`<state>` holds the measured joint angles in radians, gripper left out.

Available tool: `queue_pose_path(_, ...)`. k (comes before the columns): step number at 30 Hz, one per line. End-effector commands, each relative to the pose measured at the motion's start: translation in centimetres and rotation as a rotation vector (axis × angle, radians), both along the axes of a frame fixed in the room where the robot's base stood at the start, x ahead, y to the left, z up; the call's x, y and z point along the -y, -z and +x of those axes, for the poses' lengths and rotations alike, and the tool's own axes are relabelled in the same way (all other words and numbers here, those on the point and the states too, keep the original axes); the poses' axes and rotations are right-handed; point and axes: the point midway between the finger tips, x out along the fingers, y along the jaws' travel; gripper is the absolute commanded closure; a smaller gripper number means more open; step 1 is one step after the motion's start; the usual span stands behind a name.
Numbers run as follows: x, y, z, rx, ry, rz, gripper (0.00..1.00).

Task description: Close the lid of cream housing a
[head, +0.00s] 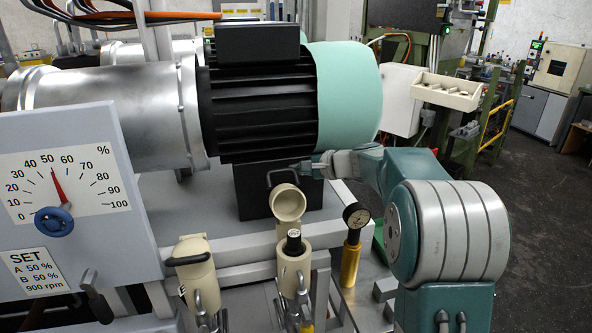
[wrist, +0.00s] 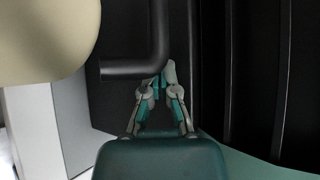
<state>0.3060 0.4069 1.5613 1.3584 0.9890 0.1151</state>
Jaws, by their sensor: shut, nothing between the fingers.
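Two cream housings stand in front of the motor in the head view. The left housing (head: 197,275) has its lid down, with a black handle across its top. The middle housing (head: 294,268) has its cream lid (head: 288,206) raised, round face toward me. I cannot tell which is marked a. The raised lid's bent black handle (head: 283,174) sticks up behind it; the handle (wrist: 158,35) also shows in the wrist view. My gripper (head: 305,166) is shut and empty beside the handle. In the wrist view, its fingertips (wrist: 162,76) are close to the handle's bend; contact is unclear.
The black finned motor (head: 262,110) with a green end cover (head: 343,92) stands close behind my gripper. A yellow cylinder with a black gauge (head: 351,250) stands right of the middle housing. A grey dial panel (head: 70,190) fills the left. Open floor lies at right.

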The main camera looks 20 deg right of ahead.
Motion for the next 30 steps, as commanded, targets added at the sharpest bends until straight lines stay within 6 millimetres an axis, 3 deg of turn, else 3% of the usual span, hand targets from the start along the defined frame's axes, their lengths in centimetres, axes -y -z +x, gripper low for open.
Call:
queue_pose_path(22,0.0,-0.8,-0.9,0.088,0.000,0.000,1.00)
queue_pose_path(30,0.0,-1.7,-2.1,0.204,0.001,0.000,1.00)
